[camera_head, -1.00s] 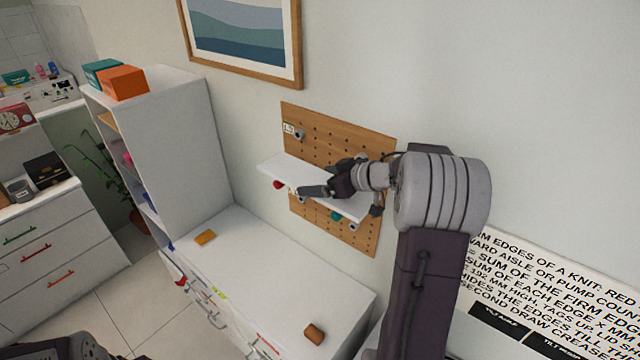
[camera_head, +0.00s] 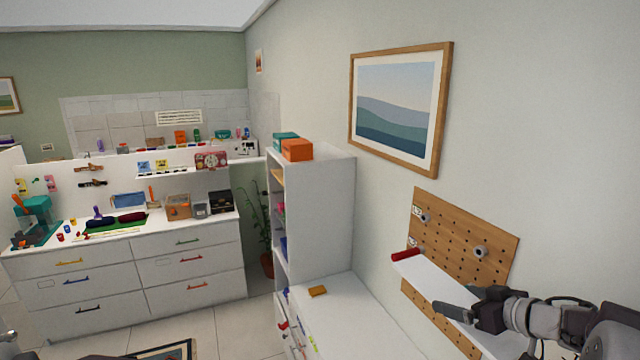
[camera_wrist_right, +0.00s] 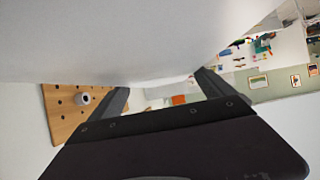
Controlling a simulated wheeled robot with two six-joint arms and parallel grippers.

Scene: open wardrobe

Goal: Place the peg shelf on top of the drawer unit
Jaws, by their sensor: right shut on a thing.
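The peg shelf (camera_head: 440,285) is a flat white board at the right of the head view, in front of the lower part of the wooden pegboard (camera_head: 465,235). My right gripper (camera_head: 468,306) is shut on it. A red piece (camera_head: 405,254) shows at the shelf's left end; I cannot tell if it is attached. In the right wrist view the shelf's white face (camera_wrist_right: 120,40) fills the top, above the gripper's dark fingers (camera_wrist_right: 165,88). A low white unit (camera_head: 335,310) with handles on its front stands below the pegboard.
A small orange-brown block (camera_head: 317,291) lies on the low unit's top. A tall white shelf unit (camera_head: 325,210) stands behind it, with boxes on top. A wide chest of drawers (camera_head: 130,270) with coloured handles is at the left. A framed picture (camera_head: 400,105) hangs above the pegboard.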

